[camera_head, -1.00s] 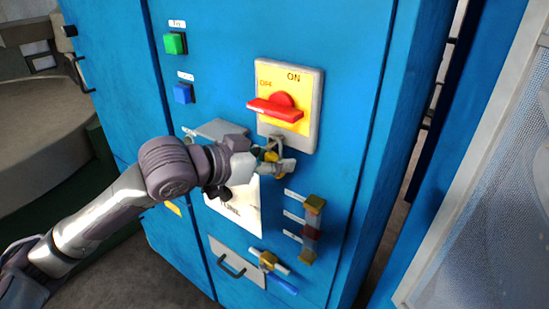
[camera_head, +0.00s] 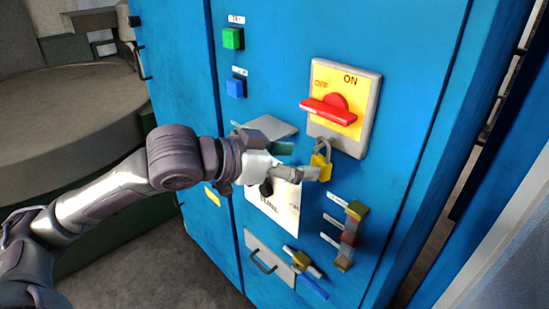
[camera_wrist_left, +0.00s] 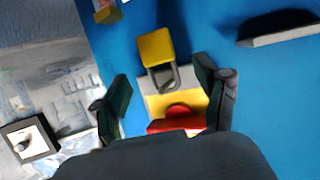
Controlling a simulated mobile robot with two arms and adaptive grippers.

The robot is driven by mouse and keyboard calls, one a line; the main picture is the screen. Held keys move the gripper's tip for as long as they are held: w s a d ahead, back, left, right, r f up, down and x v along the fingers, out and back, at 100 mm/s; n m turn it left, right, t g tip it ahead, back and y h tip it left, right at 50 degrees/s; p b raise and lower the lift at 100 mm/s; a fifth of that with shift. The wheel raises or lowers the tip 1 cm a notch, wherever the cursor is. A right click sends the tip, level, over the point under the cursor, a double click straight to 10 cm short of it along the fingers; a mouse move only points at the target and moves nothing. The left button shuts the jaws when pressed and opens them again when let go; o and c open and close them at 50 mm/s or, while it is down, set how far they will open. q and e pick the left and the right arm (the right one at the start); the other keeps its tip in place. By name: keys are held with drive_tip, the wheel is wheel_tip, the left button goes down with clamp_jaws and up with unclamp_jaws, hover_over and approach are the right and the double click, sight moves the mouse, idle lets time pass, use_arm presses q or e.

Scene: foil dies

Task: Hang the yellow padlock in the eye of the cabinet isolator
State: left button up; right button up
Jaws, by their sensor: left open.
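The yellow padlock (camera_head: 321,167) hangs with its body down from the lower edge of the cabinet isolator (camera_head: 373,115). Its grey shackle goes up to the isolator's eye; the eye itself is too small to make out. The red handle (camera_head: 329,108) lies across the yellow plate, roughly level. My left gripper (camera_head: 302,160) is open, just left of the padlock, one fingertip close to the padlock's body. In the left wrist view the padlock (camera_wrist_left: 155,48) is beyond the two spread fingers (camera_wrist_left: 165,93), with nothing gripped between them. My right gripper is not in view.
The blue cabinet door carries a green button (camera_head: 233,38), a blue button (camera_head: 235,88), a white sheet (camera_head: 283,212) and a grey shelf (camera_head: 268,128). A fuse-like column (camera_head: 349,238) and a drawer handle (camera_head: 262,262) sit below. The door between isolator and buttons is clear.

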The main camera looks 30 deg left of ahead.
use_arm(q)
drive_tip(key=v, duration=0.5)
drive_tip(key=shift+s+a+r, duration=0.1)
drive_tip(key=shift+s+a, duration=0.05)
drive_tip(key=shift+s, duration=0.15)
